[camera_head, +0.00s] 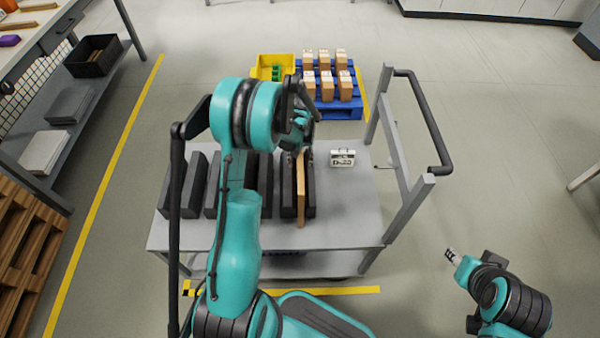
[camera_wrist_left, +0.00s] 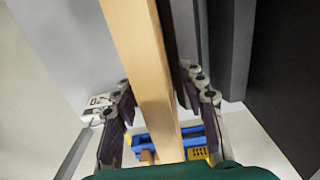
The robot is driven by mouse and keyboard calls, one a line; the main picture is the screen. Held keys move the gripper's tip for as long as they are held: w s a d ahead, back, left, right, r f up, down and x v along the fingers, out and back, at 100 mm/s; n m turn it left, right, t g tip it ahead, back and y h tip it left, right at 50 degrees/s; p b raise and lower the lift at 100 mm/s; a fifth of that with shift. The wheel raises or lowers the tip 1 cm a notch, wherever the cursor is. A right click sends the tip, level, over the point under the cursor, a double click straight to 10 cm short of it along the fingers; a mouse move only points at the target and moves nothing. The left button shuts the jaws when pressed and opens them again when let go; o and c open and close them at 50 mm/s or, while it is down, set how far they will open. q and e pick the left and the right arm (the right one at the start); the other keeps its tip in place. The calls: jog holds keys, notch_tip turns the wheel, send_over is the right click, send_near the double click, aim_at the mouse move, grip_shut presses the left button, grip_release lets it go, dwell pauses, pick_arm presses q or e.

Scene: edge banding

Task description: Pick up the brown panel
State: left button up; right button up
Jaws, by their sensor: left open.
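The brown panel (camera_head: 301,195) stands upright on edge in a slot between dark blocks on the grey cart. In the left wrist view the panel (camera_wrist_left: 150,60) runs from the top down between the fingers. My left gripper (camera_head: 303,152) is over the far part of the panel, largely hidden by its own arm. In the left wrist view my left gripper (camera_wrist_left: 157,88) is open, one finger on each side of the panel, with gaps visible. My right gripper (camera_head: 452,255) is at the lower right, off the cart; its fingers are too small to read.
The cart (camera_head: 345,215) holds several dark slotted blocks (camera_head: 265,190), a small white labelled box (camera_head: 342,158) and a grey handle (camera_head: 425,115). Beyond it are a blue pallet (camera_head: 340,112) with cartons and a yellow bin (camera_head: 268,62). Shelves and wooden pallets (camera_head: 25,250) stand at left.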

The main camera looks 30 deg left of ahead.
pick_arm(q)
jog(key=shift+c, duration=0.3)
grip_shut()
jog(key=shift+r, duration=0.1)
jog(key=shift+r, duration=0.1)
